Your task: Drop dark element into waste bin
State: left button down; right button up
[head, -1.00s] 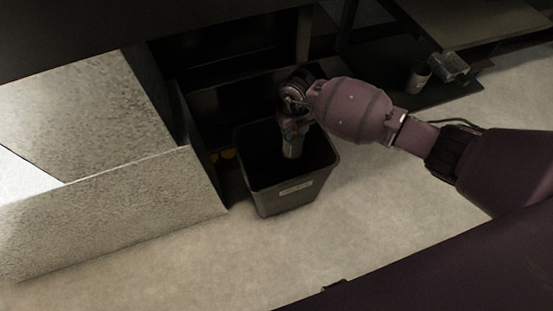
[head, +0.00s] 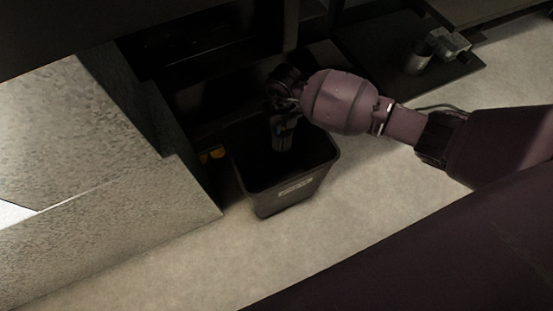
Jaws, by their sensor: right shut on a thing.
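The waste bin (head: 290,194) is a dark, square, open-topped bin with a pale label on its front. It stands upright on the floor in the middle of the head view. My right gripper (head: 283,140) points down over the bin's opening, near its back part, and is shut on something. The thing in its jaws is too dark to make out against the bin's black inside, so I cannot tell how far it reaches into the bin. My left gripper is not in view.
A speckled grey block (head: 120,230) stands left of the bin. A dark shelf or frame rises behind it. A dark tray (head: 400,85) at the upper right holds a grey cylinder (head: 418,62) and a clear or grey block (head: 450,43). The pale floor (head: 380,220) in front is bare.

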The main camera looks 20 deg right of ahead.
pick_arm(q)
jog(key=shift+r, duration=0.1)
pick_arm(e)
jog(key=shift+f, duration=0.1)
jog(key=o, duration=1)
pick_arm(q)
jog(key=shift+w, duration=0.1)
pick_arm(e)
notch_tip(320, 180, up, 10)
jog(key=p, duration=0.3)
jog(key=shift+w+f+p, duration=0.15)
jog(key=shift+f+p, duration=0.05)
jog(key=shift+p, duration=0.15)
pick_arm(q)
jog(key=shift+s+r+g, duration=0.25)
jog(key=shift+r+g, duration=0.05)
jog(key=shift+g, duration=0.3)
pick_arm(e)
jog(key=shift+r, duration=0.6)
